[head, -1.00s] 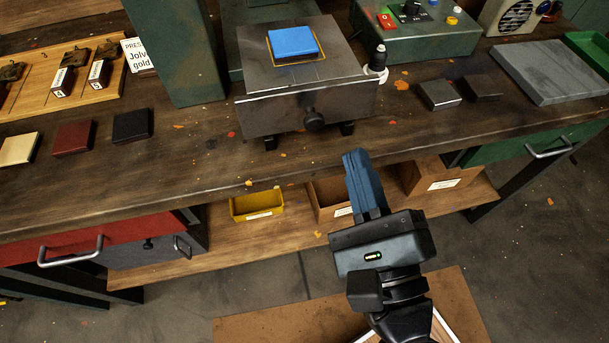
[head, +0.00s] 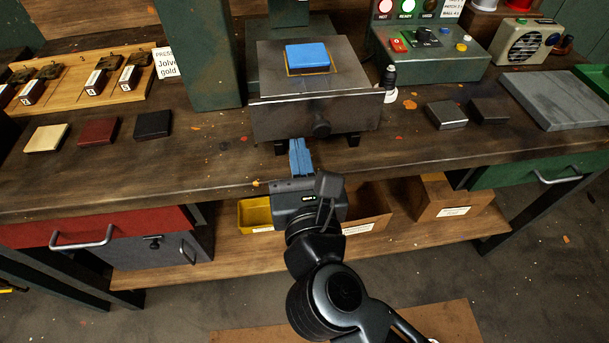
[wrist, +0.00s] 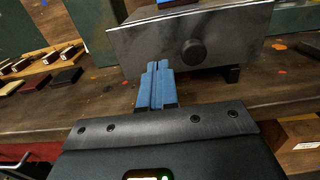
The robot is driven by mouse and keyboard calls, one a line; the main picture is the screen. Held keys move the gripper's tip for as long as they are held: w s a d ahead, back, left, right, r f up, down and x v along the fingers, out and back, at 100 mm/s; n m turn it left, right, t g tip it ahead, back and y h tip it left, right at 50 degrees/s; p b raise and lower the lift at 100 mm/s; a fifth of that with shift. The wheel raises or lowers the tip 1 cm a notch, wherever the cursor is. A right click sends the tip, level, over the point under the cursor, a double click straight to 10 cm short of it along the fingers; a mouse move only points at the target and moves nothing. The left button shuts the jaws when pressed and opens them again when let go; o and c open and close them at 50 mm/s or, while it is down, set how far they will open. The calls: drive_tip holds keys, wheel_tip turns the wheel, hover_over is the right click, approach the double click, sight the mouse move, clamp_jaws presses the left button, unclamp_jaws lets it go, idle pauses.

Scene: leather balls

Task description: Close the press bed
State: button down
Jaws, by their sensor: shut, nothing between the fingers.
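The press bed (head: 275,83) is a grey metal slab with a dark front face and a round black knob (head: 321,129). It sticks out toward me from the green press frame. A blue block (head: 307,57) lies on it inside a yellow outline. My gripper (head: 299,147) is shut and empty, with blue fingers pointing at the bed's front, just below and left of the knob. In the wrist view the bed's front face (wrist: 150,45) and knob (wrist: 194,52) stand ahead of the fingertips (wrist: 158,66). I cannot tell whether the fingertips touch the face.
Coloured tiles (head: 98,131) lie left; dark blocks (head: 447,114) and a grey slab (head: 560,97) lie right. Bins sit on the shelf below.

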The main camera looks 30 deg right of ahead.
sight(294, 120)
drive_tip(key=shift+x, duration=2.2)
drive_tip(key=shift+p, duration=0.3)
drive_tip(key=shift+w+d+r, duration=0.15)
drive_tip(key=shift+w, duration=0.2)
drive_tip(key=p+x, duration=0.2)
drive_tip(key=x, duration=0.4)
drive_tip(key=shift+w+d, duration=0.1)
drive_tip(key=shift+w, duration=0.2)
drive_tip(key=shift+w+d, duration=0.1)
drive_tip(key=shift+w, duration=0.25)
